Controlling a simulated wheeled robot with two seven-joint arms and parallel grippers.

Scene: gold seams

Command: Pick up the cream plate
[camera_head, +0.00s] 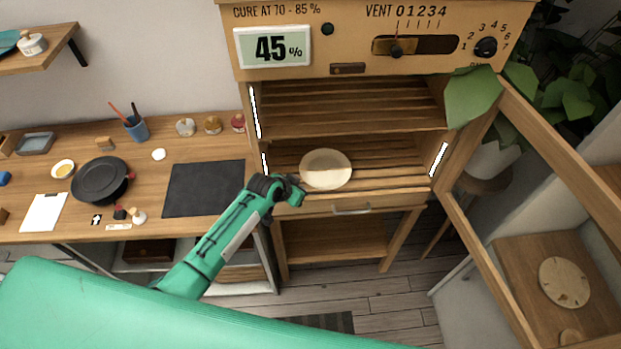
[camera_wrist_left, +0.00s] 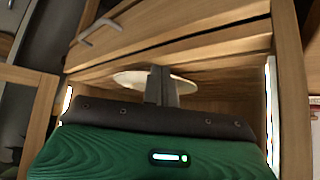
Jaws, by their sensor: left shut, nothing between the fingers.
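The cream plate (camera_head: 326,169) lies on the lower slatted shelf of the wooden cabinet, near its front edge. My left gripper (camera_head: 300,190) is at the plate's front left edge, at the cabinet opening. In the left wrist view the plate (camera_wrist_left: 133,79) shows behind the closed fingers of my left gripper (camera_wrist_left: 161,75), which hide its middle. The fingers are shut with nothing between them. I cannot tell whether they touch the plate. My right gripper is not in view.
The cabinet (camera_head: 345,65) is open, its framed door (camera_head: 470,235) swung out to the right. A drawer handle (camera_head: 351,209) sits below the shelf. Left is a workbench with a black mat (camera_head: 204,188) and dark plate (camera_head: 100,180).

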